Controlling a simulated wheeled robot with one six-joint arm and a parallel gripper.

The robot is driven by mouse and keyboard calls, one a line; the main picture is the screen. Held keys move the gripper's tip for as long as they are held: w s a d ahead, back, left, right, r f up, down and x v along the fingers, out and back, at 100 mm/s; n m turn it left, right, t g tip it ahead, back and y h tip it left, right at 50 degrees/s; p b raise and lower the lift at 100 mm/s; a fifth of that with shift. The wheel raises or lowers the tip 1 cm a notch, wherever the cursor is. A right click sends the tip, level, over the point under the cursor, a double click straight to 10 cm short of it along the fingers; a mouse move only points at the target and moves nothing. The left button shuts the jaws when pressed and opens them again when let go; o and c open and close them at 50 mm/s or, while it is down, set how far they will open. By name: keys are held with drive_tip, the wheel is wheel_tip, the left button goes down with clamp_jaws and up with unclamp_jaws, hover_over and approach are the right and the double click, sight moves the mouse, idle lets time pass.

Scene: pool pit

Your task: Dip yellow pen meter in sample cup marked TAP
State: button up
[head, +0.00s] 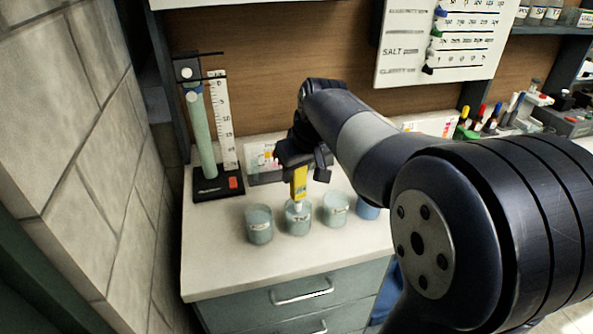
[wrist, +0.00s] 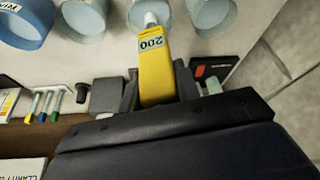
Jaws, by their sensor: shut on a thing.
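My gripper (head: 302,166) is shut on the yellow pen meter (head: 299,184), which points down. The meter also shows between the jaws in the wrist view (wrist: 155,72), with "200" on its display. Its pale tip overlaps the mouth of a clear cup whose label looks like TAP (head: 299,219); this cup shows at the top of the wrist view (wrist: 137,14). I cannot tell whether the tip touches the liquid. A similar cup (head: 259,226) stands to its left, another (head: 336,210) to its right, and a blue cup (head: 367,209) is farther right, partly behind my arm.
A stand with a green tube and a white scale (head: 223,120) is at the back left of the white counter (head: 215,262). A tile wall (head: 60,150) bounds the left side. Pens and small items (head: 490,120) stand at the back right. The counter's front left is clear.

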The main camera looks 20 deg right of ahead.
drive_tip(key=shift+r+p, duration=2.1)
drive_tip(key=shift+r, duration=0.6)
